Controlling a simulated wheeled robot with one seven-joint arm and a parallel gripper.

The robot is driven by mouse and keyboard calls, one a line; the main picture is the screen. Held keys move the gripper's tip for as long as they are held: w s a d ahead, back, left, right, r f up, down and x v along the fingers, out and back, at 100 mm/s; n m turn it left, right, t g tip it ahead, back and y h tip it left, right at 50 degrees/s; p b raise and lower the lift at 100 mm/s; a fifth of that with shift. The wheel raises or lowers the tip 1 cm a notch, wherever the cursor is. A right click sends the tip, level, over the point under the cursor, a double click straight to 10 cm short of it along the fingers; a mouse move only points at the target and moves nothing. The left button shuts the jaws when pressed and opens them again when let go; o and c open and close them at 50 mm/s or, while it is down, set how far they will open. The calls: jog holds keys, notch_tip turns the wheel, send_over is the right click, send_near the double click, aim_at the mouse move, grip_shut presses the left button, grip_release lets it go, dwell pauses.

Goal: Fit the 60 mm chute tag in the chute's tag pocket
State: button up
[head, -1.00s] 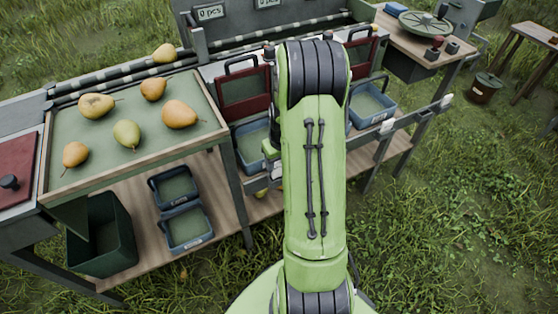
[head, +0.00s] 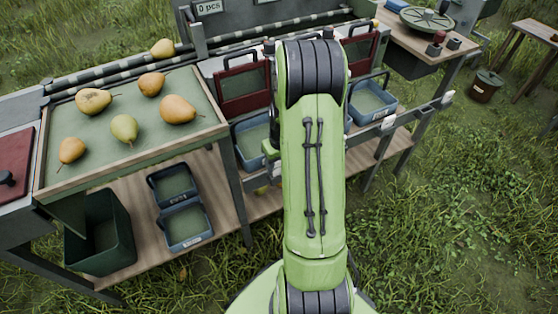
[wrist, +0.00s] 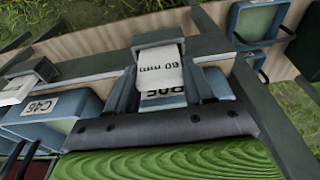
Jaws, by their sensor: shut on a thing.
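In the wrist view the white chute tag (wrist: 160,66), printed "60 mm", lies between the grey fingers of my gripper (wrist: 161,82), which is shut on it. The tag's far end meets a dark grey block (wrist: 157,43) on the rail. A similar block (wrist: 30,70) to the left has a white tag under it, so these look like the chute tag pockets. I cannot tell whether the 60 mm tag is inside the pocket or only against it. In the head view my arm hides the tag and the fingers.
Blue crates (wrist: 262,22) stand around the rail; one at left bears a "C46" label (wrist: 40,108). The head view shows a sorting tray (head: 70,185) with several pears, red-framed chutes (head: 243,83), a dark green bin (head: 100,240) and open grass at right.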

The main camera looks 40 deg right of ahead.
jog(key=shift+f, duration=0.1)
jog(key=shift+f, duration=0.35)
dwell(0.3)
jog(key=o, duration=1.4)
jog(key=shift+o, duration=0.2)
jog(key=shift+r+p, duration=2.4)
jog(key=shift+r, duration=0.65)
